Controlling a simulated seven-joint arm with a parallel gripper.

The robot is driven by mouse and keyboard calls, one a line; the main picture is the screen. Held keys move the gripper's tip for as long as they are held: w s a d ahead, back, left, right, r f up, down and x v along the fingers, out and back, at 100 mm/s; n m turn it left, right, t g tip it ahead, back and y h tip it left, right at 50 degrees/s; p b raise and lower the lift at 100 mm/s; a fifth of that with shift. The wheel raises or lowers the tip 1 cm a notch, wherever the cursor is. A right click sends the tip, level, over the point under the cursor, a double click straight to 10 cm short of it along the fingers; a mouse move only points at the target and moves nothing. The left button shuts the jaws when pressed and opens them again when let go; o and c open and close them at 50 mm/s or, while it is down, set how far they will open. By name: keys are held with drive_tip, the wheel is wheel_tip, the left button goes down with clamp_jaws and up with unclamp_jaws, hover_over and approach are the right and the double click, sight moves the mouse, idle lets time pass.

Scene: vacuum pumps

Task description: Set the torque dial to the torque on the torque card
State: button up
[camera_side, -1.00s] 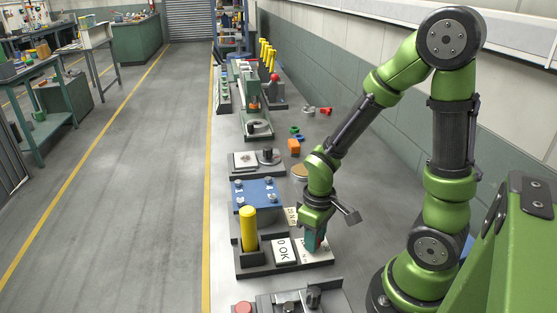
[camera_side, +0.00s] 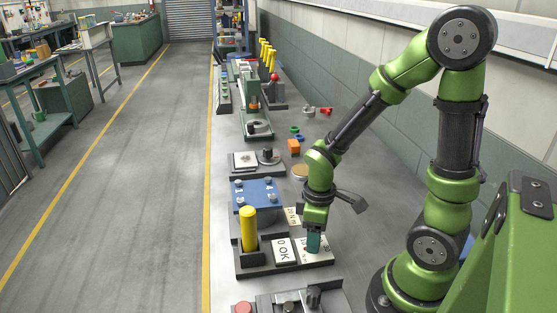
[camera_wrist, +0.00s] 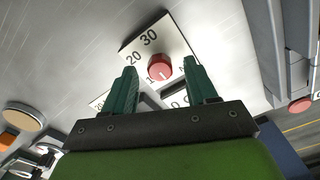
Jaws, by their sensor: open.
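The torque dial is a red round knob (camera_wrist: 159,67) on a white plate (camera_wrist: 140,42) printed with 20, 30 and other partly hidden marks. My gripper (camera_wrist: 161,75) is open, its two green fingers on either side of the knob in the wrist view. I cannot tell whether they touch it. In the side view my gripper (camera_side: 313,243) is low over the dial plate (camera_side: 323,256) and hides most of the knob. A white card (camera_side: 292,215) with partly readable "N·m" print, likely the torque card, stands behind the dial; its number is unclear.
A "0 OK" display (camera_side: 282,251) sits left of the dial. A yellow cylinder (camera_side: 248,229) stands upright beside it, and a blue block with bolts (camera_side: 258,193) is behind. A fixture with a red button (camera_side: 243,307) is in front. Bench to the right is bare.

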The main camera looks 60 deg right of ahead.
drive_tip(key=shift+r, duration=0.45)
drive_tip(key=shift+r, duration=3.05)
drive_tip(key=shift+a+m, duration=0.2)
drive_tip(key=shift+m, duration=0.8)
drive_tip(key=a+r+m+t+y, duration=0.1)
drive_tip(key=a+r+m+t, duration=0.1)
drive_tip(key=r, duration=0.4)
drive_tip(key=a+r+m+t+y, duration=0.1)
drive_tip(key=a+r+m+t, duration=0.2)
drive_tip(key=r, duration=0.4)
drive_tip(key=shift+m+t, duration=0.5)
drive_tip(key=shift+t, duration=0.6)
